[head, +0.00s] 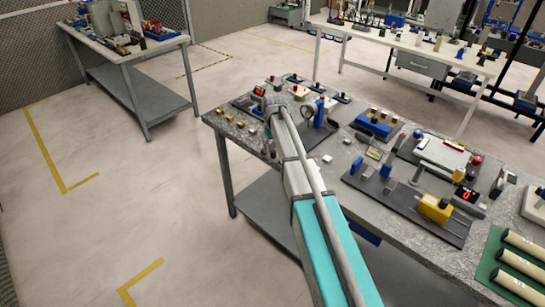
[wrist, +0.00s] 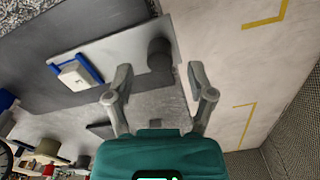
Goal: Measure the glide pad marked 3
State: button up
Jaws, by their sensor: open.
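I cannot make out a marking 3 on anything, so I cannot tell which thing is the glide pad. Small pale blocks (head: 327,159) lie on the speckled workbench (head: 300,180) in the head view, beside my arm. My gripper (wrist: 160,75) is open, with nothing between its fingers. In the wrist view, a white block (wrist: 76,77) sits in a blue bracket (wrist: 88,66) on a pale plate (wrist: 115,55), left of the fingers. A dark cylinder (wrist: 160,53) stands at the plate's end. In the head view, my arm's end is over the bench's far left part, its fingers unclear.
Small gold blocks (head: 240,124) lie near the bench's left edge. A blue block tray (head: 377,124) and a dark fixture plate with a yellow block (head: 434,208) stand to the right. A green mat with pale rollers (head: 522,265) is at the near right. Open floor lies left.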

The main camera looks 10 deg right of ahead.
jog(key=shift+f+b, duration=1.05)
jog(key=shift+f, duration=0.3)
jog(key=c, duration=1)
jog(key=shift+o, duration=0.2)
jog(key=w+d, duration=0.2)
jog(key=d, duration=0.1)
jog(key=w+d, duration=0.2)
jog(key=d, duration=0.1)
jog(key=w+d, duration=0.3)
jog(key=shift+d, duration=0.2)
jog(key=o, duration=1)
jog(key=shift+d, duration=0.1)
jog(key=shift+c, duration=0.2)
jog(key=shift+s, duration=0.15)
